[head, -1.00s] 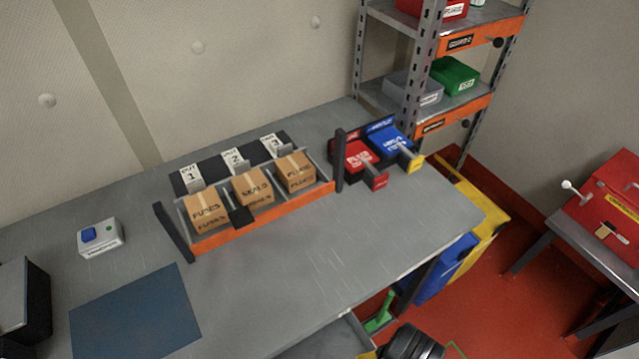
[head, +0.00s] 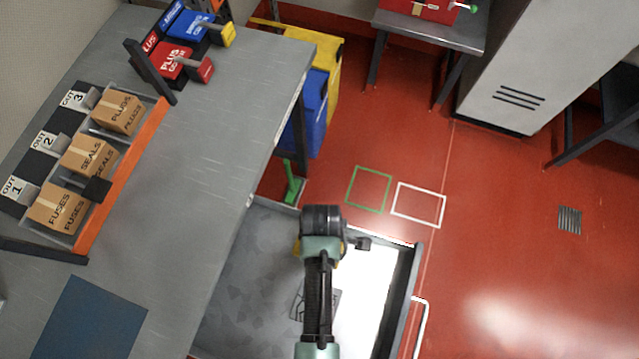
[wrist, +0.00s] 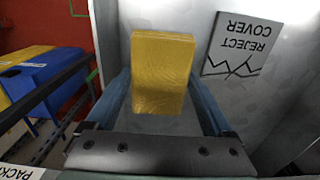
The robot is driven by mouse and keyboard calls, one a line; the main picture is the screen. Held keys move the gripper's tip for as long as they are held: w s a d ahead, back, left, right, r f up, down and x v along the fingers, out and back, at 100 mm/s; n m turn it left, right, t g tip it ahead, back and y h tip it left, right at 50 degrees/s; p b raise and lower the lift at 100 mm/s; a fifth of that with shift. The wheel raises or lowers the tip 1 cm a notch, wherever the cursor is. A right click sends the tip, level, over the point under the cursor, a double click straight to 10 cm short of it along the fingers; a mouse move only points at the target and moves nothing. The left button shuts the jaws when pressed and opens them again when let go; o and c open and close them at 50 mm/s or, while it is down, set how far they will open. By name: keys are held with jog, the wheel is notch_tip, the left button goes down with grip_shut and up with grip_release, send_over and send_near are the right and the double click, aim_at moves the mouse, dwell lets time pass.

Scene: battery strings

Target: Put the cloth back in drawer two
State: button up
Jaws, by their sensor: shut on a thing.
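The cloth is a folded yellow pad (wrist: 162,75) between the two blue fingers of my gripper (wrist: 160,90) in the wrist view. My gripper is shut on it. In the head view my gripper (head: 320,245) is over an open grey drawer (head: 250,270) below the bench's right edge, and only small yellow bits show beside it. In the wrist view the drawer's grey inside (wrist: 290,60) lies behind the cloth. I cannot tell whether the cloth touches the drawer floor. The drawer's number is not visible.
A plate marked "REJECT COVER" (wrist: 240,45) lies in the drawer. The grey bench (head: 180,190) stands to the left, with an orange-fronted rack of boxes (head: 115,185). Blue (head: 312,110) and yellow (head: 325,65) bins stand past the drawer. Red floor to the right is open.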

jog(key=shift+f, duration=2)
jog(key=shift+f, duration=0.1)
jog(key=o, duration=1.1)
jog(key=shift+c, duration=0.2)
